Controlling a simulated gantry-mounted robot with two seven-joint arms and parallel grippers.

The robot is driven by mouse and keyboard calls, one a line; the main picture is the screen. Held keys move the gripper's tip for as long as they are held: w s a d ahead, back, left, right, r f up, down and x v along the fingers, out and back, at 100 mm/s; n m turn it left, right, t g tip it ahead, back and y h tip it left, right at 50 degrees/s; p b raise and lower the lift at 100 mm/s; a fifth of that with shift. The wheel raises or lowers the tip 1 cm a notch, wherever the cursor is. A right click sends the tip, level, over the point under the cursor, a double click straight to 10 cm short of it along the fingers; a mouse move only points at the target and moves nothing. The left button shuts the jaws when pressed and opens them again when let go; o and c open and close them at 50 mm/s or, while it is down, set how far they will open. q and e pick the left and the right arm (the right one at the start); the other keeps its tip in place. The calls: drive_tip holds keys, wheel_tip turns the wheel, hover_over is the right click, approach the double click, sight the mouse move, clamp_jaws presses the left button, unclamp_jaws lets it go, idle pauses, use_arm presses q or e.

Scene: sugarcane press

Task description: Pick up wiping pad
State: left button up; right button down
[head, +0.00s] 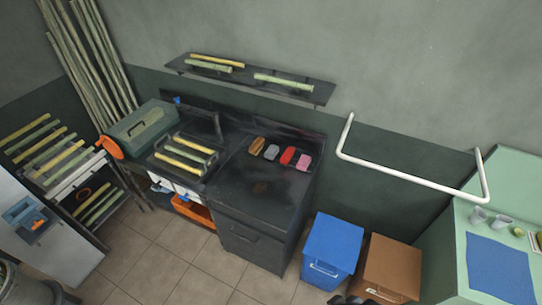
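Several small pad-like blocks lie in a row on the dark counter (262,190), near its back edge. They are a brown-orange block (257,146), a pale grey block (271,152), a red block (288,156) and a pink block (303,161). They look like pads or sponges, but I cannot tell which one is the wiping pad. A brown stain-like spot (260,188) shows on the counter in front of them. Neither of my grippers can be made out. A dark shape cut off at the bottom edge is too partial to identify.
Left of the pads, a tray (211,160) holds cane pieces beside a green press box (142,126). A shelf (316,98) with cane hangs above. A blue bin (332,250) and brown bin (391,265) stand right of the counter. The counter front is clear.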

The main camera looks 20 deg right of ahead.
idle(0.3)
drive_tip(key=shift+c, duration=0.4)
unclamp_jaws()
drive_tip(key=shift+a, duration=0.1)
